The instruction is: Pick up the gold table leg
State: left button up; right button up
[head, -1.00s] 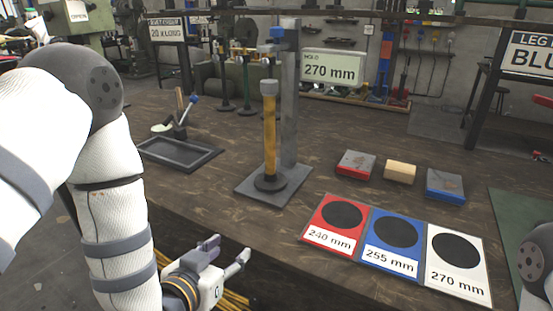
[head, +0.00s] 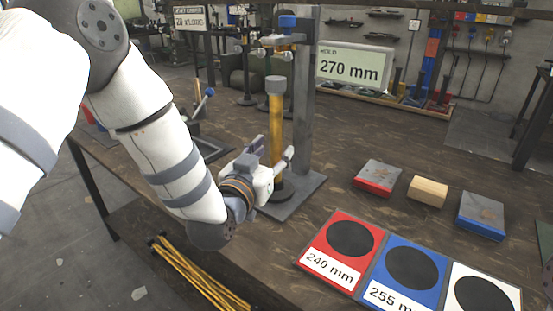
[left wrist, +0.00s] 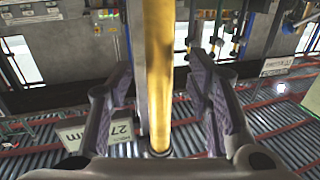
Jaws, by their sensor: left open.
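The gold table leg (head: 275,125) stands upright on the grey base of a metal stand, with a grey cap on top and a dark foot at the bottom. It also shows in the left wrist view (left wrist: 158,80), running between my two fingers. My left gripper (head: 277,150) is open at the leg's lower half, with one finger on either side. In the left wrist view gaps show between the leg and both finger pads (left wrist: 160,95). My right gripper is out of view.
The stand's grey post (head: 303,100) rises just behind the leg. Red, blue and white mats (head: 325,265) lie at front right. Red and blue blocks and a wooden block (head: 428,191) lie behind them. A 270 mm sign (head: 354,64) stands at the back.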

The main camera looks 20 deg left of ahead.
pick_arm(q)
jog(key=shift+w+d+f, duration=0.1)
jog(key=shift+w, duration=1.1)
grip_shut()
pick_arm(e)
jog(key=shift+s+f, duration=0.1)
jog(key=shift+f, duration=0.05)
